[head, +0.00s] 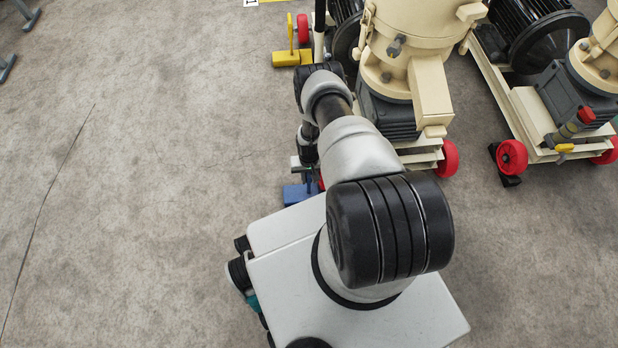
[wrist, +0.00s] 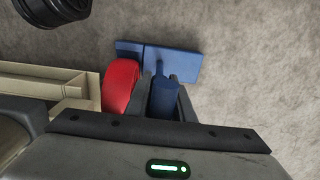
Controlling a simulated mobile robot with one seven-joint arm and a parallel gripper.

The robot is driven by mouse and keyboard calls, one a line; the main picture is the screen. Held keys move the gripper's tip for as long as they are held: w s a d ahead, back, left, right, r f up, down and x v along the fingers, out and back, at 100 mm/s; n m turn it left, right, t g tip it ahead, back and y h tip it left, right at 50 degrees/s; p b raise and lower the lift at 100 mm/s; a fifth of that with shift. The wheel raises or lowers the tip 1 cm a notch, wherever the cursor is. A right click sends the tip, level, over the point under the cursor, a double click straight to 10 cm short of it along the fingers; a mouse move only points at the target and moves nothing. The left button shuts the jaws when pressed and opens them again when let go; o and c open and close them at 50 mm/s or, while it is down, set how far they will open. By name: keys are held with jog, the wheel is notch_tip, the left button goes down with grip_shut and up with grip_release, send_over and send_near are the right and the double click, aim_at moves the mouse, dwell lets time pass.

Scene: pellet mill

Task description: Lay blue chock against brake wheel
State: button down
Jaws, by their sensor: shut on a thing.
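The blue chock (head: 297,194) is on the near left side of the nearer pellet mill, close to the floor. In the wrist view my gripper (wrist: 162,84) is shut on the upright blue handle of the chock (wrist: 184,65). The red wheel (wrist: 120,86) is just left of the handle, and the chock's left end reaches past it. I cannot tell whether chock and wheel touch. In the head view my arm hides most of that wheel, and the gripper is small beside the mill's base.
A yellow chock (head: 291,57) stands by the mill's far red wheel (head: 303,28). Another red wheel (head: 449,157) is at its near right corner. A second mill (head: 545,110) with a black chock (head: 506,178) stands at right.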

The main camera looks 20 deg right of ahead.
jog(key=shift+w, duration=0.1)
jog(key=c, duration=1.4)
grip_release()
jog(key=shift+c, duration=0.2)
jog(key=shift+o, duration=1.1)
jog(key=shift+s+f, duration=0.15)
jog(key=shift+s, duration=0.05)
jog(key=o, duration=1)
jog(key=shift+w, duration=0.1)
jog(key=shift+r+p, duration=2.95)
jog(key=shift+r, duration=1.65)
